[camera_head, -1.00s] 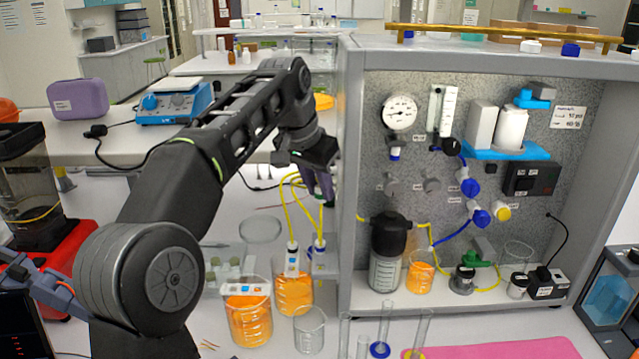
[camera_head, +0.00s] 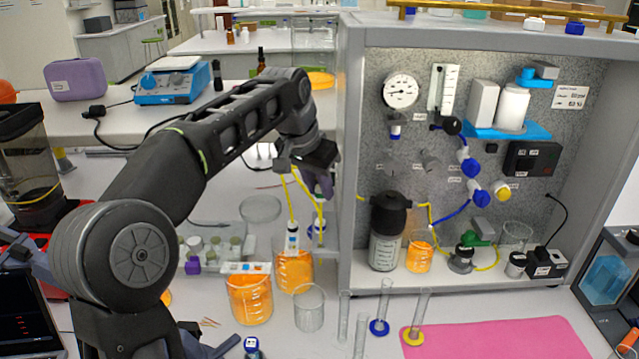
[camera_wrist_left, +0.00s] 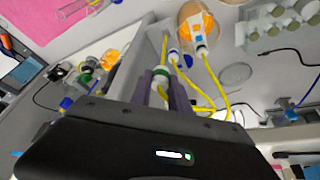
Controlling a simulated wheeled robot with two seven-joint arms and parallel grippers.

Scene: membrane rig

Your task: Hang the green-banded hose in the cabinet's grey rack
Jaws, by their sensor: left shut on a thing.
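My left gripper (camera_head: 318,182) is in front of the cabinet's left side wall, above the beakers. Its purple fingers also show in the wrist view (camera_wrist_left: 163,92), shut on a white hose end (camera_wrist_left: 160,80) with a little green on it. I take this as the green-banded hose; its band is mostly hidden. Yellow tubing loops beside the fingers. Two other white-and-blue hose ends (camera_wrist_left: 201,48) hang near the orange beaker, and one shows in the head view (camera_head: 292,238) over it. I cannot make out the grey rack for certain. My right gripper is out of view.
The cabinet's side wall (camera_head: 350,190) stands close to the right of my gripper. Orange beakers (camera_head: 249,302) and an empty beaker (camera_head: 309,308) stand below, with glass cylinders (camera_head: 384,305) in front. A bottle with a black top (camera_head: 385,250) stands inside the cabinet.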

